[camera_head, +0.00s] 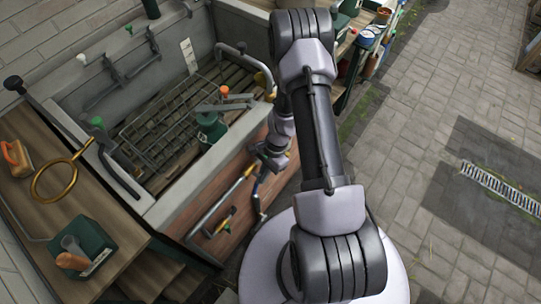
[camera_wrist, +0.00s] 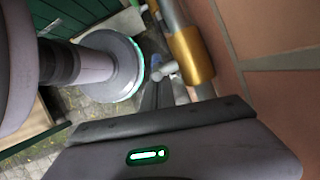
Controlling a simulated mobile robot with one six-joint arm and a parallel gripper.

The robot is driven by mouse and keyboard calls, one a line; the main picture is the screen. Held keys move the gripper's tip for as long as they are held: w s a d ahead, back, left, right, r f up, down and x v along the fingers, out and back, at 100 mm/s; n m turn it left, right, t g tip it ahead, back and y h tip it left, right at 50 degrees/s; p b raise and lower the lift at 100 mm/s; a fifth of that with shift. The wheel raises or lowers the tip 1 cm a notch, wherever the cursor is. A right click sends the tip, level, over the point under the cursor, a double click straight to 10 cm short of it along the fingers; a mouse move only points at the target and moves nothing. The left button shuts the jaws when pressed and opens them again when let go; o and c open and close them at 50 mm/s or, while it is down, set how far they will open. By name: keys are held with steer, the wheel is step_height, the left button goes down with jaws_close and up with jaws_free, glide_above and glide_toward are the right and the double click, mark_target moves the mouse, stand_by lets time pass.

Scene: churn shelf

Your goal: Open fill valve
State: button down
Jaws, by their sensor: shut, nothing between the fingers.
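My gripper (camera_head: 262,163) is at the brick front face of the sunken trough (camera_head: 185,203), close to the upper end of a grey pipe (camera_head: 222,200) with a brass-coloured section. In the wrist view, my gripper (camera_wrist: 168,88) shows dark fingers close together, with nothing between them. Just beyond the fingers is a grey pipe with a brass collar (camera_wrist: 191,57) and a small pale lever-like part (camera_wrist: 166,71) beside it. Which fitting is the fill valve is not marked. Whether the fingers touch the pale part cannot be told.
A wooden counter at left carries a brass ring (camera_head: 54,181) and a green box (camera_head: 82,248). A brick wall lies close right of the fingers in the wrist view. The paving (camera_head: 430,110) at right is mostly clear.

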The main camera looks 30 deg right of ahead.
steer(key=p+v, duration=0.4)
steer(key=v, duration=1)
steer(key=shift+d+r, duration=0.1)
steer(key=shift+r, duration=0.05)
